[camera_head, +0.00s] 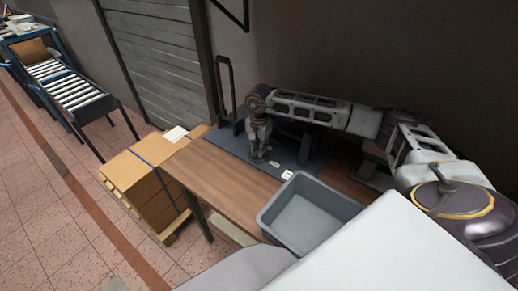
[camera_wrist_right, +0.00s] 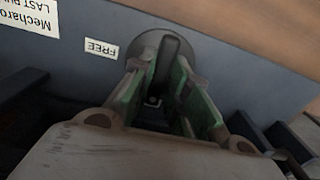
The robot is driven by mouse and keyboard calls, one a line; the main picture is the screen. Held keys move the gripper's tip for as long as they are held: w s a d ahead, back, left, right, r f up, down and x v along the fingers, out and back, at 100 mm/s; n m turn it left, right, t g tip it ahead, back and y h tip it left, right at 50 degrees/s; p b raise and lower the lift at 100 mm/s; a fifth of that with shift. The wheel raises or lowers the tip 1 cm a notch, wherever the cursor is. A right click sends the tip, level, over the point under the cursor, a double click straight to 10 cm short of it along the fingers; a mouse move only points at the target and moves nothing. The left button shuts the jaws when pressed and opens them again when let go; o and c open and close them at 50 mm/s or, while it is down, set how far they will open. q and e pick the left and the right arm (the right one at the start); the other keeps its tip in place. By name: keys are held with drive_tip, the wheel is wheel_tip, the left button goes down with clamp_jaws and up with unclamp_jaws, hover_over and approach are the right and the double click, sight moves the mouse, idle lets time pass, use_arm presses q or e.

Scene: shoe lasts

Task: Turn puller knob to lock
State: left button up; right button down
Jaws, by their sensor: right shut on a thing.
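The puller knob (camera_wrist_right: 172,48) is a dark bar handle on a round grey disc (camera_wrist_right: 148,45), set on the blue-grey plate (camera_wrist_right: 75,62) in the right wrist view. My right gripper (camera_wrist_right: 160,72) has its green-padded fingers on both sides of the bar and is shut on it. In the head view my right gripper (camera_head: 259,152) reaches down to the dark plate (camera_head: 235,146) on the bench, and the knob is hidden there. A white label reading FREE (camera_wrist_right: 102,48) lies to the left of the disc. My left gripper is out of view.
A larger white label (camera_wrist_right: 30,14) is cut off in the wrist view's corner. A grey bin (camera_head: 310,212) stands on the wooden bench (camera_head: 225,185) near the gripper. A dark upright frame (camera_head: 219,88) rises behind. Strapped cardboard boxes (camera_head: 145,188) stand left of the bench.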

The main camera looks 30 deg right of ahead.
drive_tip(key=c, duration=1.5)
unclamp_jaws()
drive_tip(key=shift+w+r, duration=0.1)
drive_tip(key=shift+c, duration=0.2)
drive_tip(key=shift+o, duration=0.8)
drive_tip(key=shift+r, duration=0.65)
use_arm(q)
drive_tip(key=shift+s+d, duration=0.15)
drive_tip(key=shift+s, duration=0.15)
use_arm(e)
wheel_tip(320, 180, up, 11)
drive_tip(key=shift+f, duration=0.2)
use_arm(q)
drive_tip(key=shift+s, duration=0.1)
